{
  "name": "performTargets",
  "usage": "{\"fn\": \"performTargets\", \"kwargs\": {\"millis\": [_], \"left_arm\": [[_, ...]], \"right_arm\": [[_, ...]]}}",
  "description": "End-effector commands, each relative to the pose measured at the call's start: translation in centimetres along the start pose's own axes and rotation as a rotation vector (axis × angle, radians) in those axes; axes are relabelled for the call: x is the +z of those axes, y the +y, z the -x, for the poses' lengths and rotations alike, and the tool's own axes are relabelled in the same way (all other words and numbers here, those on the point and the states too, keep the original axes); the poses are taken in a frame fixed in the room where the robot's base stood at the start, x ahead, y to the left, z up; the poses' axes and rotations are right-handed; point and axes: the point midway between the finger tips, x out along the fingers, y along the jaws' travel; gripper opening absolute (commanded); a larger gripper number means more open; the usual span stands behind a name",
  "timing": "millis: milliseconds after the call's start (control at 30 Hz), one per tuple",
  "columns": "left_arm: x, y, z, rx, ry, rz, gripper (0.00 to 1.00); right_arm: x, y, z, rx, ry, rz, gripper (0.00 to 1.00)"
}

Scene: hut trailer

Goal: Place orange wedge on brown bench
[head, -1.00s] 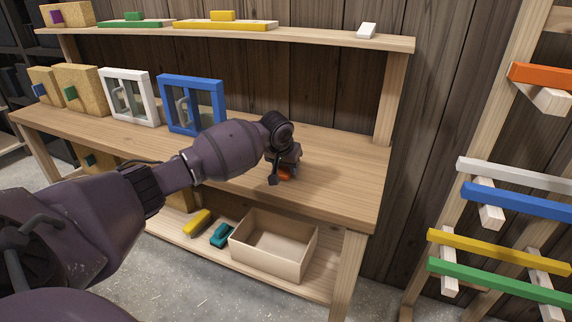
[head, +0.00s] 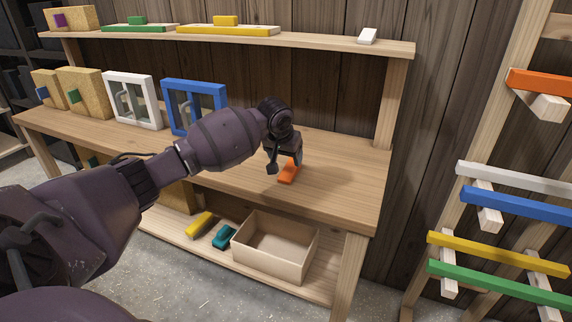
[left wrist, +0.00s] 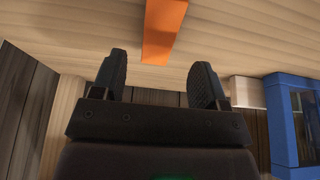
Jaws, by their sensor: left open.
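The orange wedge (head: 288,173) lies on the worktop of the brown wooden bench (head: 335,190), toward its right part. My right gripper is not in view.
A blue-framed window box (head: 193,105) and a white-framed one (head: 131,100) stand left on the worktop. An open box (head: 275,247), a yellow piece and a teal piece (head: 224,236) are on the lower shelf. The right worktop is clear.

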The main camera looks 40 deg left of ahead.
Motion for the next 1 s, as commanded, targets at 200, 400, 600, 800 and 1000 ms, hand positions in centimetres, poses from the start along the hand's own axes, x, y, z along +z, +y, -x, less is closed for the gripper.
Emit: {"fn": "performTargets", "kwargs": {"millis": [200,400,600,800,1000], "left_arm": [[-0.1,0.0,4.5,0.001,0.003,-0.001,0.67],[-0.1,0.0,6.6,0.002,0.002,0.000,0.67],[0.0,0.0,7.2,0.001,-0.002,0.000,0.67],[0.1,0.0,7.1,0.001,-0.002,0.000,0.67],[0.0,0.0,7.1,0.001,-0.001,0.000,0.67]], "right_arm": [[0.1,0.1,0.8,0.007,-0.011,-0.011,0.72],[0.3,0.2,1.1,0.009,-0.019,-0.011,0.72],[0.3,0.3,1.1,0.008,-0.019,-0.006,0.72],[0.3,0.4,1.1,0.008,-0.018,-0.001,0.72],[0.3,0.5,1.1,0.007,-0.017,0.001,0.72]]}}
